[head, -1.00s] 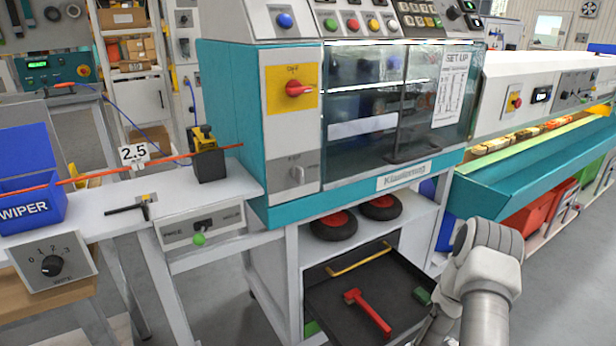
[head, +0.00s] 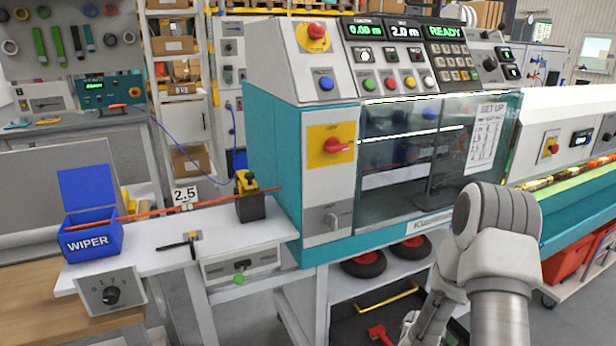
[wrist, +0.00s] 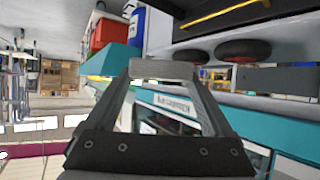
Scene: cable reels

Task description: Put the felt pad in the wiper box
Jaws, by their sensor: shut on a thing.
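The wiper box (head: 94,242) is a blue box labelled WIPER at the left end of the white bench, with its lid (head: 88,194) standing open. An orange cable runs over the bench and into it. My gripper (wrist: 165,74) shows in the wrist view, shut on a flat grey pad (wrist: 162,69), seemingly the felt pad, held across its fingertips. The pad seems clear of other surfaces. In the head view my arm is at the lower right, far from the box, and the fingertips and pad cannot be made out.
Black wheels with red hubs (head: 363,264) sit on the shelf below the machine.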

